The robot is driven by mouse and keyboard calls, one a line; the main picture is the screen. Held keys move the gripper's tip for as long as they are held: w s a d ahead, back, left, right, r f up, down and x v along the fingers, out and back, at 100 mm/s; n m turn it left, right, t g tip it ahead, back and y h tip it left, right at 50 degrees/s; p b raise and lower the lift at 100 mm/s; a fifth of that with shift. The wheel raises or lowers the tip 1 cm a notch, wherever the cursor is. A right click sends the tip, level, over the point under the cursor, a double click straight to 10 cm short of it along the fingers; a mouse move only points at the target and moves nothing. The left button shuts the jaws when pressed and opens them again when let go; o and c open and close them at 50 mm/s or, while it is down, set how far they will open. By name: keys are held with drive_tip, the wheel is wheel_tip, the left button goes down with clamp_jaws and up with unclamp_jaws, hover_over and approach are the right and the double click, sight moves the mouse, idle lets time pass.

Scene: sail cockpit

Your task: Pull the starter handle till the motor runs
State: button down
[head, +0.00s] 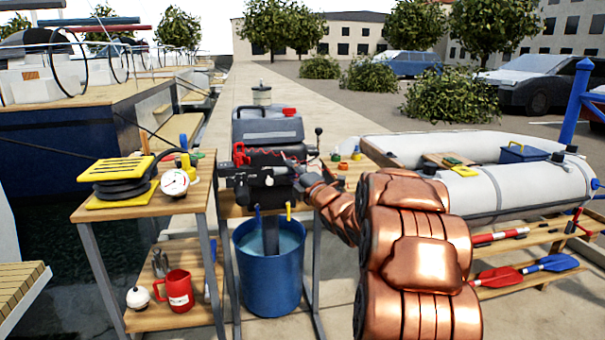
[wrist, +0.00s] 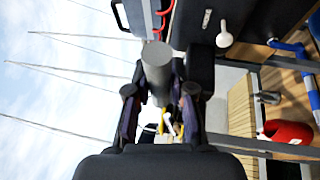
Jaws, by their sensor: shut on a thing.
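The outboard motor (head: 262,130), with a grey cowl and dark body, is clamped at the bench, its leg down in a blue water-filled bucket (head: 268,270). My gripper (head: 300,180) is at the motor's right side, small and partly hidden by my copper arm in the head view. In the wrist view my gripper (wrist: 160,105) has its fingers on either side of a grey cylindrical grip (wrist: 158,70). I cannot tell for sure that this is the starter handle. A white knob (wrist: 224,37) shows apart from the fingers. A red coiled cord (head: 240,153) hangs on the motor's left.
A wooden stand (head: 140,205) at left carries a yellow-and-black foot pump (head: 122,180) and a gauge (head: 174,182); a red jug (head: 177,290) is on its lower shelf. A grey inflatable dinghy (head: 510,195) lies at right. Paving is open behind.

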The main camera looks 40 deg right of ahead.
drive_tip(key=shift+s+a+f+b, duration=0.1)
drive_tip(key=shift+s+a+b, duration=0.2)
drive_tip(key=shift+s, duration=0.3)
drive_tip(key=shift+s+a+b, duration=0.15)
drive_tip(key=shift+s+a, duration=0.15)
drive_tip(key=shift+s, duration=0.25)
drive_tip(key=c, duration=1)
unclamp_jaws()
drive_tip(key=s, duration=0.4)
drive_tip(key=s+f, duration=0.1)
drive_tip(key=s, duration=0.3)
drive_tip(key=s+f, duration=0.1)
drive_tip(key=s, duration=0.2)
drive_tip(key=shift+s+a, duration=0.1)
drive_tip(key=shift+s, duration=0.3)
